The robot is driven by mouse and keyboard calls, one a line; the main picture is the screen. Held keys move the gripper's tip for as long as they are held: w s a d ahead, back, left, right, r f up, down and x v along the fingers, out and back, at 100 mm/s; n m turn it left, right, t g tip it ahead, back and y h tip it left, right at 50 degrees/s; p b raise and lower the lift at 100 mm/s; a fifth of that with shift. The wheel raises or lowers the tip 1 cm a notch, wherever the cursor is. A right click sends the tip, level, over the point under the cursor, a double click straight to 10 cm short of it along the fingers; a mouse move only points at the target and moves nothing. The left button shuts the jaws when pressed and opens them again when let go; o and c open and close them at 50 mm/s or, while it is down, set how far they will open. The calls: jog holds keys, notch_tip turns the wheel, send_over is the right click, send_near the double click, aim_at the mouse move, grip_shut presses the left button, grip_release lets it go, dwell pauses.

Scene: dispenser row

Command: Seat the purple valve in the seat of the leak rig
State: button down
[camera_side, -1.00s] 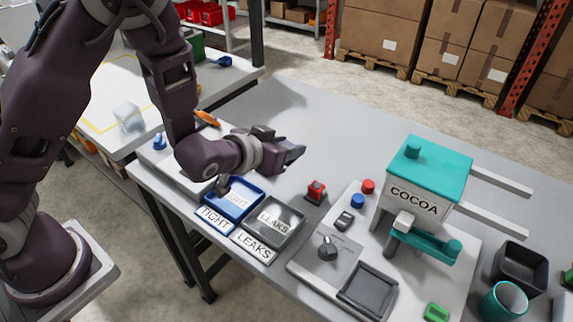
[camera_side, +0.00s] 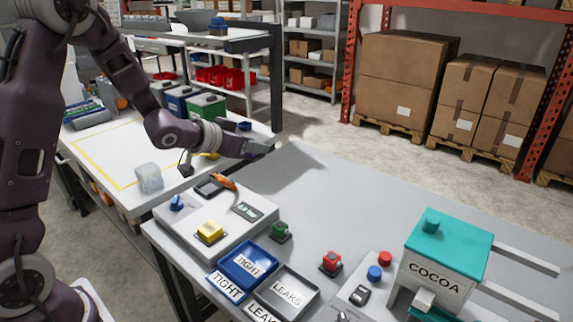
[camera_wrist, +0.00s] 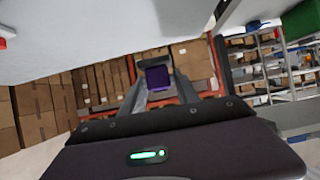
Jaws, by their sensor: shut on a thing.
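My gripper (camera_side: 257,149) is held in the air above and behind the leak rig. In the wrist view my gripper (camera_wrist: 160,82) is shut on the purple valve (camera_wrist: 158,77), which sits between the fingertips. In the side view the valve is too small to make out from the fingers. The leak rig appears to be the pale box (camera_side: 232,222) at the table's left end, with an orange lever (camera_side: 224,181), a dark square frame (camera_side: 209,187) that may be the seat, a small display (camera_side: 248,211), a blue knob (camera_side: 176,203) and a yellow block (camera_side: 210,232).
The blue TIGHT tray (camera_side: 235,280) and grey LEAKS tray (camera_side: 308,296) lie in front of the rig. A green piece (camera_side: 280,232) and a red piece (camera_side: 330,263) stand nearby. The COCOA dispenser (camera_side: 437,267) is at right. The table's back is clear.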

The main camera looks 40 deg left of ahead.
jog(key=s+a, duration=0.5)
jog(key=a, duration=0.8)
send_over(209, 189)
notch_tip(209, 189, down, 5)
jog(key=shift+f, duration=3.25)
jog(key=shift+f, duration=0.4)
jog(key=c, duration=0.5)
grip_release()
notch_tip(209, 189, up, 7)
